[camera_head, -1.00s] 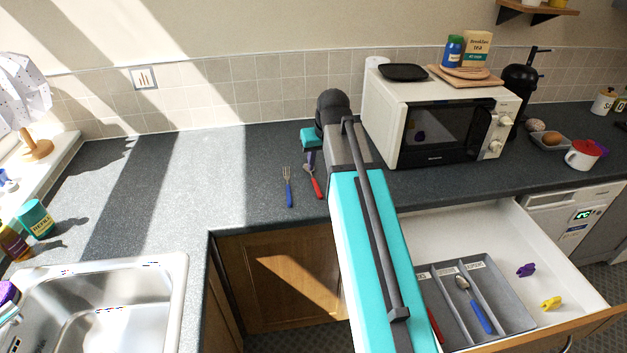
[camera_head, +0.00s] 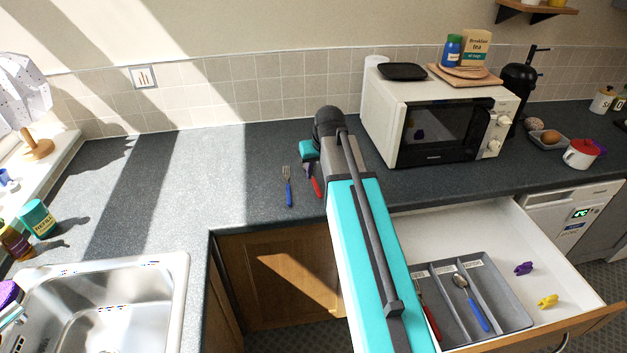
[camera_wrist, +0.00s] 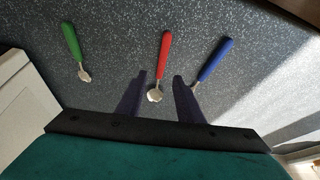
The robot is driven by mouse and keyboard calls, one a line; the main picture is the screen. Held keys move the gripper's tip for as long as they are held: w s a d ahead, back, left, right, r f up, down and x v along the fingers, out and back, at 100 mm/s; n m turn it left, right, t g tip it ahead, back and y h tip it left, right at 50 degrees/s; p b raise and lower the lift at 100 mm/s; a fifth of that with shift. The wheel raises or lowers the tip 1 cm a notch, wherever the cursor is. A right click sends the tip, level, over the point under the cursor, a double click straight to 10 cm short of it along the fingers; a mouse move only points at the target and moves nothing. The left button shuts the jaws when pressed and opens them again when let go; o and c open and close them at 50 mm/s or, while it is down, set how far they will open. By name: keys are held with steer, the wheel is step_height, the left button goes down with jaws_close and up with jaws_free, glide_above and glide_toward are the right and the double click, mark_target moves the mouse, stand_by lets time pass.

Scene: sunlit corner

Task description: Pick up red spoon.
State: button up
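The red spoon lies on the dark counter, its red handle (camera_head: 317,187) partly showing below my gripper in the head view. In the wrist view the whole red spoon (camera_wrist: 164,55) shows, handle pointing up and metal bowl down. My gripper (camera_wrist: 159,76) is open, its two dark fingers on either side of the spoon's lower part, with nothing held. In the head view my gripper (camera_head: 308,168) covers the spoon's bowl end. I cannot tell how high the fingers are above the counter.
A blue-handled fork (camera_head: 288,187) lies left of the spoon; a green-handled spoon (camera_wrist: 71,43) shows in the wrist view. The microwave (camera_head: 435,122) stands to the right. The open drawer (camera_head: 455,222) holds a cutlery tray (camera_head: 508,290).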

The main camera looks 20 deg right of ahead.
mark_target(315, 182)
steer(key=shift+w+f, duration=0.1)
steer(key=shift+f, duration=0.05)
steer(key=shift+p+x, duration=1.2)
steer(key=shift+x, duration=1.2)
steer(key=shift+a, duration=0.1)
jaws_close()
